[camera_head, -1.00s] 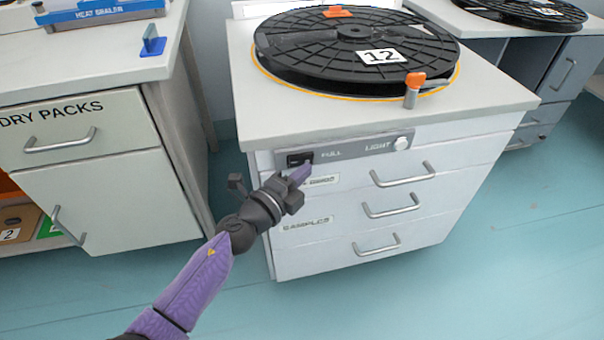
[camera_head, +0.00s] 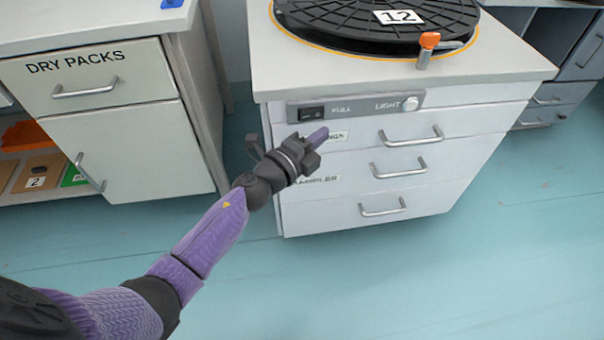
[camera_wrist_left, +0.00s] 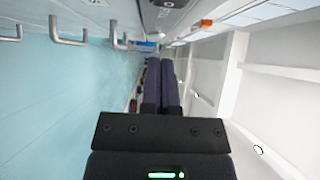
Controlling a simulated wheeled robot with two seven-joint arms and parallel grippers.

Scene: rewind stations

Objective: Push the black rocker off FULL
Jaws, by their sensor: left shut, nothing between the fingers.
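The black rocker (camera_head: 312,114) sits in the grey panel strip (camera_head: 358,106) on the front of the white drawer cabinet, left of the word FULL. Which way it is tipped is too small to tell. My left gripper (camera_head: 318,137) is shut and empty, its purple fingertips just below the rocker and apart from it in the head view, in front of the top drawer's label. In the left wrist view the two dark fingers (camera_wrist_left: 160,75) lie together with nothing between them. My right gripper is not in view.
A round white LIGHT knob (camera_head: 410,104) is at the panel's right end. Drawer handles (camera_head: 412,137) stick out below. A black reel (camera_head: 375,22) marked 12 and an orange-topped post (camera_head: 427,48) are on the worktop. The DRY PACKS cabinet (camera_head: 120,140) stands left across a gap.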

